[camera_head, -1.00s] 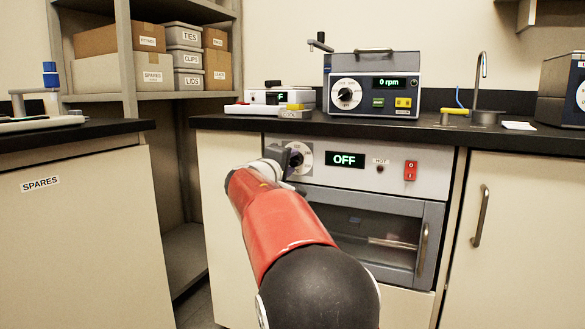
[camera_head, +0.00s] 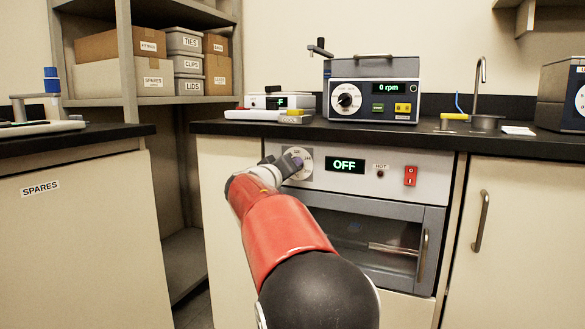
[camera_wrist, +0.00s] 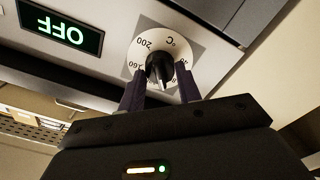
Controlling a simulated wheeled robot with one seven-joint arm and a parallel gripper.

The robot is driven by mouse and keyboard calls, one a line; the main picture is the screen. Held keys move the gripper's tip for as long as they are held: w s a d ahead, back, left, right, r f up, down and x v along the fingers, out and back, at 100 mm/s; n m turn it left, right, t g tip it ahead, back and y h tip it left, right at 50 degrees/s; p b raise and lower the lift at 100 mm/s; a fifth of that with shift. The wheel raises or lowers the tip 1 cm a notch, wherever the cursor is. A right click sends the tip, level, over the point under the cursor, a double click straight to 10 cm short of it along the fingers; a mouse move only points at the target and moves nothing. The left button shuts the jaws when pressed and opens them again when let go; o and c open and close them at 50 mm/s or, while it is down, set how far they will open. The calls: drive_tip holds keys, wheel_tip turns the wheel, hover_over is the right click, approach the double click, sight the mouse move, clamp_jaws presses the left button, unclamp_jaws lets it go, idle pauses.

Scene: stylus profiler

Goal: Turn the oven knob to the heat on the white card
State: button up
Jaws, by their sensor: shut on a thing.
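The oven (camera_head: 440,172) is built in under the black counter. Its display (camera_head: 344,164) reads OFF, and it shows upside down in the wrist view (camera_wrist: 62,25). The black knob (camera_wrist: 160,68) sits on a white dial marked in °C (camera_wrist: 150,42); 200 and 160 are readable in the wrist view. My gripper (camera_wrist: 160,88) is shut on the knob, with one dark finger at each side. In the head view my gripper (camera_head: 284,164) covers part of the dial (camera_head: 302,153). A small white flat piece (camera_head: 518,130) lies on the counter at right; no writing on it is readable.
A device reading 0 rpm (camera_head: 374,90) stands on the counter above.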

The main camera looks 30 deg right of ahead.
drive_tip(key=m, duration=0.7)
drive_tip(key=shift+m, duration=0.3)
drive_tip(key=o, duration=1.1)
drive_tip(key=shift+a, duration=0.1)
drive_tip(key=shift+v, duration=3.95)
drive_tip(key=shift+s, duration=0.1)
